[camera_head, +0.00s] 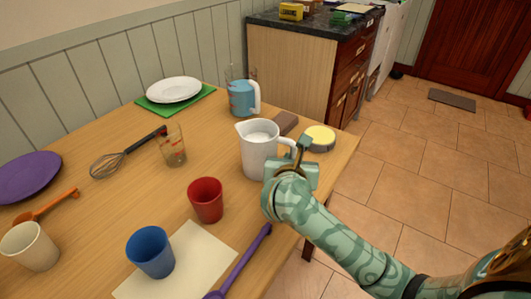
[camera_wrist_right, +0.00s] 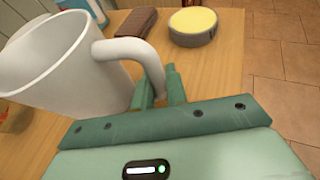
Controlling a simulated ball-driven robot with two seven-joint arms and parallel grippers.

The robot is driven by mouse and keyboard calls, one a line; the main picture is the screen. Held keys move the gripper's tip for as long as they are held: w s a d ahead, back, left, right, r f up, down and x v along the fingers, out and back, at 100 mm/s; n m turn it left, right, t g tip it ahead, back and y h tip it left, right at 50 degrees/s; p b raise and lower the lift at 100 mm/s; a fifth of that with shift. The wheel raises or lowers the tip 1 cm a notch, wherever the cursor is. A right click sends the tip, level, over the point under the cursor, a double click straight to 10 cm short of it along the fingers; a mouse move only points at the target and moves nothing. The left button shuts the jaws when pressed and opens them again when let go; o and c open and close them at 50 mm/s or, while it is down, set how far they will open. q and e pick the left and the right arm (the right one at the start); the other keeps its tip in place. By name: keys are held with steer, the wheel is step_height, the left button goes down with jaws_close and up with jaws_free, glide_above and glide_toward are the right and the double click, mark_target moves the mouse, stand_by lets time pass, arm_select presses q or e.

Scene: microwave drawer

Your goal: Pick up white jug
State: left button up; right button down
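The white jug (camera_head: 258,152) stands upright near the right edge of the wooden table in the head view, its handle toward the right. My right gripper (camera_head: 300,160) is at the handle. In the right wrist view the jug (camera_wrist_right: 65,65) fills the left side, and the lower part of its handle lies between the two fingers of my right gripper (camera_wrist_right: 160,92). The fingers look closed on the handle, with little gap showing. I cannot tell if the jug's base is off the table. My left gripper is not in view.
A red cup (camera_head: 206,200) and a blue cup (camera_head: 151,252) stand in front of the jug. A glass (camera_head: 172,145) is to its left. A measuring jug (camera_head: 242,97), a brown block (camera_head: 285,122) and a yellow-topped tin (camera_head: 320,138) are behind it. A purple utensil (camera_head: 245,258) lies nearer.

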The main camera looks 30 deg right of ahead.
mark_target(293, 147)
steer(key=shift+r+p, duration=0.3)
steer(key=shift+r, duration=0.2)
step_height(293, 147, up, 3)
steer(key=shift+r+p, duration=0.15)
steer(key=shift+p, duration=0.95)
arm_select(q)
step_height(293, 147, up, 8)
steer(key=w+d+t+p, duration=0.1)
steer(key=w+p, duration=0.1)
steer(key=p, duration=0.5)
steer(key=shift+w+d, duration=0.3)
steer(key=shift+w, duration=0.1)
arm_select(e)
steer(key=d+r+v, duration=0.2)
steer(key=r+v, duration=0.1)
steer(key=v, duration=1.3)
steer(key=shift+s, duration=0.25)
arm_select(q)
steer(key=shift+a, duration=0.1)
